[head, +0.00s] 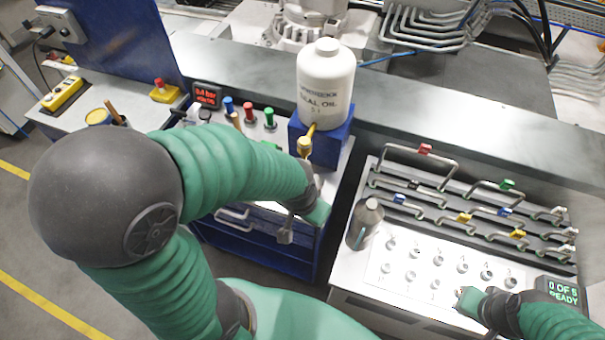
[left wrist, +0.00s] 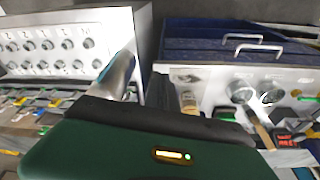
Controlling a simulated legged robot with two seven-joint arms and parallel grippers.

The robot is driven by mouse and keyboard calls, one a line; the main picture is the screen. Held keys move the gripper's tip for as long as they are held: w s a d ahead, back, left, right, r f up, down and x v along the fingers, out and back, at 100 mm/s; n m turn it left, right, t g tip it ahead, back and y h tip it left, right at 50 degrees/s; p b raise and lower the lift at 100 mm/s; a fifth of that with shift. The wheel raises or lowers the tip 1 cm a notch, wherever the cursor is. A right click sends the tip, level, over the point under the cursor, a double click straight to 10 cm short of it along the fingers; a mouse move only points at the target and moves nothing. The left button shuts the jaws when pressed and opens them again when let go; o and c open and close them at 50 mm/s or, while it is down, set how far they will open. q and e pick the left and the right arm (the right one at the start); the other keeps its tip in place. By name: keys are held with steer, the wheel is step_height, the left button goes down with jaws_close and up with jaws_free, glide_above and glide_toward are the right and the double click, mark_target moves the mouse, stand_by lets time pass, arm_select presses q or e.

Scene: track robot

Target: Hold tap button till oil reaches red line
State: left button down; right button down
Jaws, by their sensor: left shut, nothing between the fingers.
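A white bottle labelled "SEAL OIL 5 l" (head: 325,88) stands on a blue stand (head: 322,147). A brass tap (head: 304,146) is on the stand's front; a brass part also shows in the left wrist view (left wrist: 188,102). No tap button or red line can be made out. A grey metal bottle (head: 366,222) with a pale blue strip stands at the panel's left edge; it also shows in the left wrist view (left wrist: 117,76). My left gripper (head: 318,214) is shut and empty, below the tap and left of the bottle. My right gripper (head: 464,295) is over the panel's lower right; its fingers are unclear.
The white panel (head: 405,284) carries several round ports and a display reading "0 OF 5 READY" (head: 562,291). Bent pipes with coloured tags (head: 425,149) lie behind it. A pressure display (head: 207,95) and coloured knobs stand left of the oil bottle. A blue drawer cabinet (head: 270,248) is below.

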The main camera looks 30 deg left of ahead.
stand_by(0.8)
arm_select(q)
steer(key=w+a+r+m+t+h+p, duration=0.1)
steer(key=w+a+r+m+t+p, duration=0.2)
steer(key=w+a+r+m+p, duration=0.2)
steer(key=w+a+r+m+t+p, duration=0.3)
steer(key=w+a+r+m+p, duration=0.3)
steer(key=w+r, duration=0.4)
step_height(320, 180, up, 2)
steer(key=a+p, duration=0.1)
steer(key=p, duration=0.1)
steer(key=shift+r+h+p, duration=0.25)
steer(key=shift+h+p, duration=0.05)
steer(key=shift+h, duration=0.1)
steer(key=b, duration=0.9)
glide_above(302, 142)
step_height(302, 142, down, 8)
steer(key=shift+f, duration=0.45)
